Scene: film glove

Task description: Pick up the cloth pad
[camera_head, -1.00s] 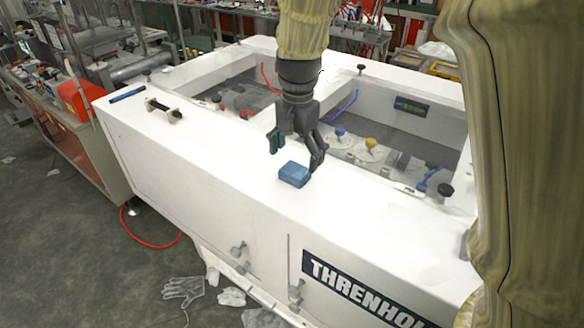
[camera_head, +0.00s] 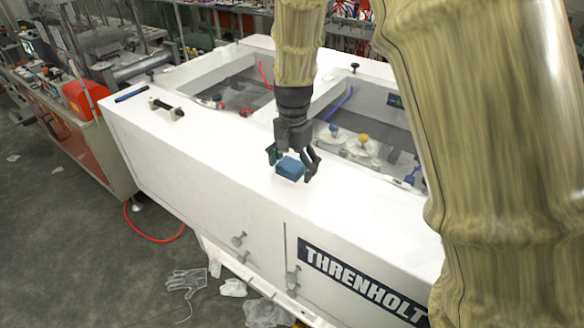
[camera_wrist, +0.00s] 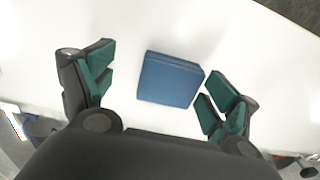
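The cloth pad (camera_head: 289,168) is a small blue block on the white top of the machine, near its front edge. In the wrist view the pad (camera_wrist: 170,79) lies between my two green-padded fingers, closer to the right one, with a wide gap at the left. My gripper (camera_head: 292,172) points down over the pad and is open; its fingers (camera_wrist: 155,88) stand on either side of it. I cannot tell whether the right finger touches the pad. Nothing hides the pad's top in the wrist view.
The white machine top (camera_head: 215,150) is clear around the pad. Open wells with a yellow knob (camera_head: 363,138) and other fittings lie behind it. A black-and-white handle (camera_head: 166,108) and a dark blue bar (camera_head: 131,93) sit to the left. A glove (camera_head: 187,280) lies on the floor.

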